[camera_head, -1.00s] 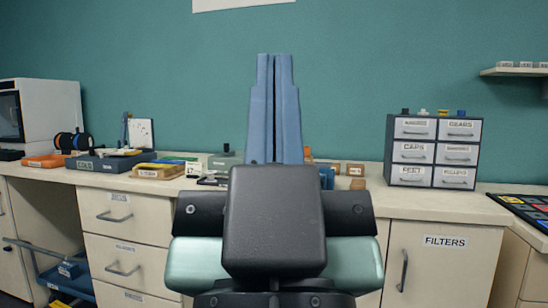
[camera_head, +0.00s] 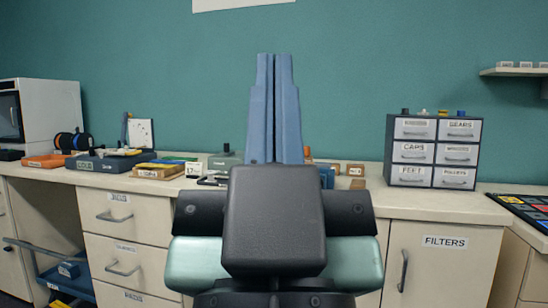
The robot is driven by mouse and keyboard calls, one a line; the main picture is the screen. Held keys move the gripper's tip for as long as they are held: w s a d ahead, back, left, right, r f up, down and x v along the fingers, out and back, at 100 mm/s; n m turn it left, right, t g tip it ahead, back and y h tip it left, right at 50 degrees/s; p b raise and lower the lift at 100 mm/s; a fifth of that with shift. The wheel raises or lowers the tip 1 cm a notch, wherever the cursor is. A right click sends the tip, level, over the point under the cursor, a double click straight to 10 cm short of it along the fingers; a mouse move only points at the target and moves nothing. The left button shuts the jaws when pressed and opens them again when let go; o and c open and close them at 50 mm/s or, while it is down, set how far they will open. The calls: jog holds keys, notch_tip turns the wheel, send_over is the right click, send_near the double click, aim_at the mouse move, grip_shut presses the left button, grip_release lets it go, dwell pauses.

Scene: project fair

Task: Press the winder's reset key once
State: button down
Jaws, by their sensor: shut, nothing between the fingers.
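My gripper (camera_head: 274,58) points upward in the middle of the view. Its two blue fingers are together with nothing between them. It stands in front of the wall and hides the middle of the bench. I cannot pick out the winder or its reset key for sure. A grey-green box (camera_head: 224,161) with a small knob on top sits on the bench just left of my fingers, partly hidden by them. Its front is too small to read.
The bench (camera_head: 115,181) runs along the teal wall. On its left are spools (camera_head: 73,141), an orange tray (camera_head: 45,161) and a dark labelled tray (camera_head: 85,164). A labelled drawer cabinet (camera_head: 433,151) stands on the right. A shelf (camera_head: 510,71) hangs at upper right.

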notch_tip(320, 180, up, 36)
jog(key=p, duration=3.5)
jog(key=shift+p, duration=0.3)
